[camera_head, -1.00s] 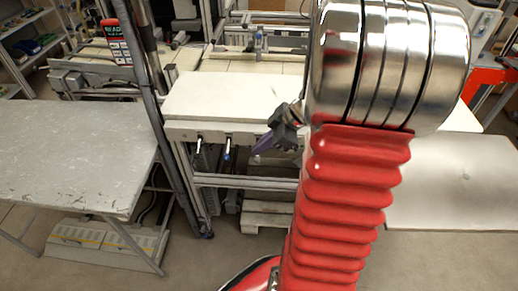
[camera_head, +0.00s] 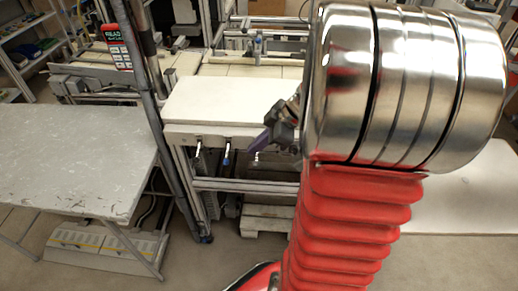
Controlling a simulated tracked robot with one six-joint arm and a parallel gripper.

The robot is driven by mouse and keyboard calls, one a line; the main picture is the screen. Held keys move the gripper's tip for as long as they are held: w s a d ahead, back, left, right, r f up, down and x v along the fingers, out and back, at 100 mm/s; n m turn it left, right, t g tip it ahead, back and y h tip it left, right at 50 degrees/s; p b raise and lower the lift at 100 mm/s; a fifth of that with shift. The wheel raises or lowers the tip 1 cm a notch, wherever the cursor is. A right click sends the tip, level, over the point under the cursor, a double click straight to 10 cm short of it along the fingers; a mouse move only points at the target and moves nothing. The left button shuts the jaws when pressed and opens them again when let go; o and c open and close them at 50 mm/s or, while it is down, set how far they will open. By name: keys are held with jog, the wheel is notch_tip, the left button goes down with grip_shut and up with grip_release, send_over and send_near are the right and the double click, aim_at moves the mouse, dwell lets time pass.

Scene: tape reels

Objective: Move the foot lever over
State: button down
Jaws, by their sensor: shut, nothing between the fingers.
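Small levers hang from the front rail of the white workbench (camera_head: 215,97). I cannot tell which is the foot lever. My gripper (camera_head: 252,145) has purple fingers, shut and empty, in front of the rail at the right lever. The fingers cover that lever's upper part. I cannot tell whether they touch it.
My red bellows arm and shiny joint cover the bench's right side. A scratched grey table (camera_head: 70,160) stands at the left. A dark upright post (camera_head: 150,95) with a red-topped handset (camera_head: 117,47) stands between it and the bench.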

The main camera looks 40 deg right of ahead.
jog(key=s+d+r, duration=0.1)
jog(key=s+r, duration=0.6)
jog(key=shift+r, duration=0.15)
dwell(0.5)
jog(key=s+a+r+m+h, duration=0.1)
jog(key=a+m, duration=0.4)
jog(key=a, duration=0.5)
jog(key=s+a+r+m+h, duration=0.1)
jog(key=s+a+m+h, duration=0.1)
jog(key=a, duration=0.9)
jog(key=shift+s+a+r+m+h, duration=0.25)
jog(key=shift+r+m+h, duration=0.25)
jog(key=shift+m, duration=0.9)
jog(key=shift+f, duration=0.1)
